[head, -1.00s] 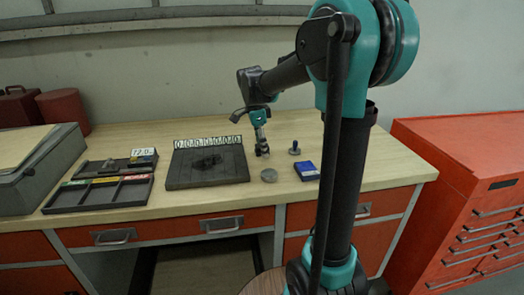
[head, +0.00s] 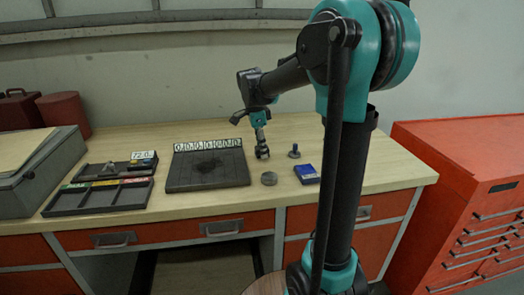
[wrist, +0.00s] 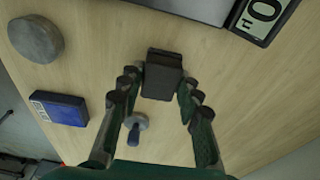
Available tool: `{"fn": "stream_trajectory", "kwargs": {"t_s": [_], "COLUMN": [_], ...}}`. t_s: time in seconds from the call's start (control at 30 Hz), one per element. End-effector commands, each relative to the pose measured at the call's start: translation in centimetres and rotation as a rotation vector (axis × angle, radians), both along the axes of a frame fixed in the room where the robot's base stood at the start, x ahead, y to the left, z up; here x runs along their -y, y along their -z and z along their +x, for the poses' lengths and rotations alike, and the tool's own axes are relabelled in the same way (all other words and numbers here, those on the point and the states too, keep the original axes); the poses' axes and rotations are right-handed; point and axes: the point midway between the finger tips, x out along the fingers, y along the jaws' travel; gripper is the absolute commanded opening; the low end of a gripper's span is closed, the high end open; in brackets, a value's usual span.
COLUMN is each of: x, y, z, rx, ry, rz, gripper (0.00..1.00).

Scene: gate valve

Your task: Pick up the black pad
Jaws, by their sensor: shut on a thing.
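The black pad (wrist: 163,75) is a small dark block between the fingertips of my gripper (wrist: 160,88) in the wrist view. The fingers are shut on it, one on each side. In the head view my gripper (head: 262,148) points down just above the wooden bench, to the right of the dark square plate. The pad is too small to make out clearly there. I cannot tell whether it still touches the bench.
A grey disc (head: 269,178), a blue box (head: 307,174) and a small blue-handled stamp-like piece (head: 294,152) stand close by on the right. A dark plate (head: 206,174) with a number strip and a black divided tray (head: 98,205) lie to the left.

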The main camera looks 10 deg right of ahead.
Motion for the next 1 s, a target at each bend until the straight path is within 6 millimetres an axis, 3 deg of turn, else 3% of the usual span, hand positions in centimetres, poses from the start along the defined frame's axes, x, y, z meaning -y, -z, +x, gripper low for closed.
{"fn": "stream_trajectory", "kwargs": {"t_s": [0.23,0.5,0.7,1.0], "x": [0.0,0.0,0.0,0.0], "y": [-3.6,-11.3,-15.9,-19.3], "z": [0.0,0.0,0.0,0.0], "rx": [0.0,0.0,0.0,0.0], "ry": [0.0,0.0,0.0,0.0], "rz": [0.0,0.0,0.0,0.0], "gripper": [0.05,0.05,0.05,0.05]}}
